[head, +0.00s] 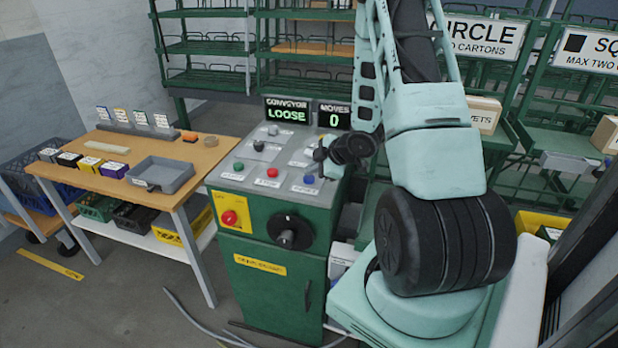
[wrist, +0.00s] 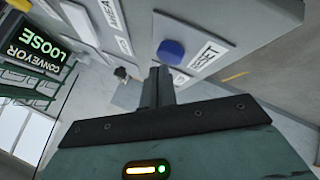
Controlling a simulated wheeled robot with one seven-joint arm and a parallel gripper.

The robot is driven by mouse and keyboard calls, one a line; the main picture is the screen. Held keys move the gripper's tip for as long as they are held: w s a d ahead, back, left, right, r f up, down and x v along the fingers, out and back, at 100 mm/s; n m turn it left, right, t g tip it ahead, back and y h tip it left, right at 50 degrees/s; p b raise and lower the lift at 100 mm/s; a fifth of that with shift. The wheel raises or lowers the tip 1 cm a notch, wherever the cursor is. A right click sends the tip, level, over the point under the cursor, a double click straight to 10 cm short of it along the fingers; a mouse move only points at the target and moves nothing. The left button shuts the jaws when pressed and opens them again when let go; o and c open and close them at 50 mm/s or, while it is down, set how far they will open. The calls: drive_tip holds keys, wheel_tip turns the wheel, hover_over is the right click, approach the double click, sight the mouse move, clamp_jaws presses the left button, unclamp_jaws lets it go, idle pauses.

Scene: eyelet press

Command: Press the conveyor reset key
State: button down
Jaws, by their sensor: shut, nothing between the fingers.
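The conveyor reset key appears to be the round blue button (head: 309,179) at the front right of the sloped console top. In the wrist view the blue button (wrist: 171,51) sits on a pale plate whose label seems to read RESET. My gripper (head: 321,155) is over the right side of the console, a little behind and above the blue button. In the wrist view my gripper's fingers (wrist: 160,72) are together with nothing between them. Their tips appear just beside the blue button; I cannot tell the exact gap. The display (head: 288,112) reads CONVEYOR LOOSE.
A red button (head: 272,172) and a green button (head: 238,166) sit left of the blue one. Dark controls stand behind them. A red knob (head: 229,217) and black dial (head: 289,232) are on the console front. A wooden table (head: 205,153) stands left; green racks stand behind.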

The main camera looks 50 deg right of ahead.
sight(313, 178)
drive_tip(key=shift+f+b, duration=0.45)
drive_tip(key=shift+f, duration=0.1)
idle(0.4)
drive_tip(key=shift+r, duration=0.1)
drive_tip(key=shift+r+p, duration=0.85)
drive_tip(key=shift+r, duration=0.05)
drive_tip(key=shift+r, duration=0.1)
wheel_tip(313, 178, up, 5)
drive_tip(key=p, duration=0.4)
idle(0.8)
